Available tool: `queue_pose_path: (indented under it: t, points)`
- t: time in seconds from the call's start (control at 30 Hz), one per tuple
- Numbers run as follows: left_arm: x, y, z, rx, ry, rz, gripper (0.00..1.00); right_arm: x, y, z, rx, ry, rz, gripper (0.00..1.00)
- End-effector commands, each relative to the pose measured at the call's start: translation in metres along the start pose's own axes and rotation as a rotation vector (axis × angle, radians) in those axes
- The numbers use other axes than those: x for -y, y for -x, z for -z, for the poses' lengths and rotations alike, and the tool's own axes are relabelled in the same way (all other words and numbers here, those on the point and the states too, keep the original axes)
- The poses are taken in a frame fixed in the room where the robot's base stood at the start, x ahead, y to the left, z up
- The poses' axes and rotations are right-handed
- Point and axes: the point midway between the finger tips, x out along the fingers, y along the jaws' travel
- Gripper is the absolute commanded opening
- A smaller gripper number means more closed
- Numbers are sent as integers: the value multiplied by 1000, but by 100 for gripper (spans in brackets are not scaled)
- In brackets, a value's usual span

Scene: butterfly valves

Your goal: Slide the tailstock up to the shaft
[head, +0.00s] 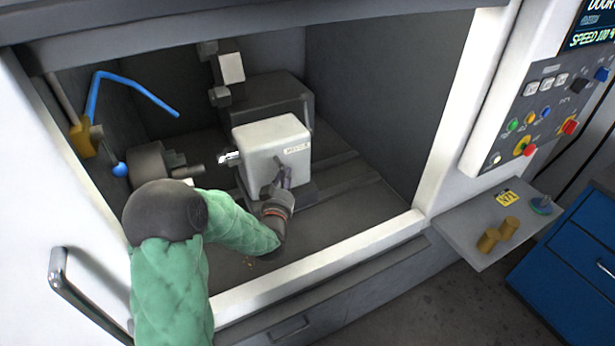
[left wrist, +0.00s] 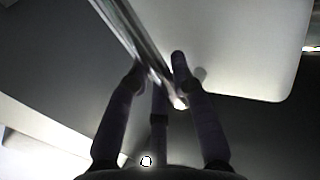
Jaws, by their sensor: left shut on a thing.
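The tailstock (head: 262,148) is a white block on dark rails inside the machine. Its bright quill (head: 229,157) points left toward the shaft (head: 187,172), which sticks out of the dark chuck (head: 148,163). A gap shows between quill and shaft end. My left gripper (head: 281,181) is at the front face of the tailstock. In the left wrist view its fingers (left wrist: 158,88) are shut on a shiny metal lever (left wrist: 130,28), with the pale tailstock wall (left wrist: 230,45) behind. The lever is mostly hidden by the gripper in the head view. My right gripper is not in view.
A blue coolant hose (head: 130,80) arches over the chuck at the back left. The white front sill (head: 330,258) of the opening lies below my left arm. A side shelf (head: 480,245) at right holds small brass pieces (head: 488,240).

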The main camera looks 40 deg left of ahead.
Motion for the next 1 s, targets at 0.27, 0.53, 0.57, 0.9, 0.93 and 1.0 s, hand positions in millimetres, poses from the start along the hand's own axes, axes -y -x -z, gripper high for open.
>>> queue_pose_path:
  t: [0.27, 0.53, 0.57, 0.9, 0.93, 1.0]
  points:
    - [29, 19, -1, 1, -1, 0, 0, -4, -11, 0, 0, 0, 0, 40]
    - [33, 22, 0, 1, 1, -2, 0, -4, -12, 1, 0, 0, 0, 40]
    - [33, 22, 0, 1, 1, -2, 0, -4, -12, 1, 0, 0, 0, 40]
    - [33, 22, 0, 0, 1, -2, 48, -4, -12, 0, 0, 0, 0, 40]
    - [33, 22, 0, 0, 1, -2, 48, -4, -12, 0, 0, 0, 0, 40]
    - [33, 22, 0, 0, 1, -2, 48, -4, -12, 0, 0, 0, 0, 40]
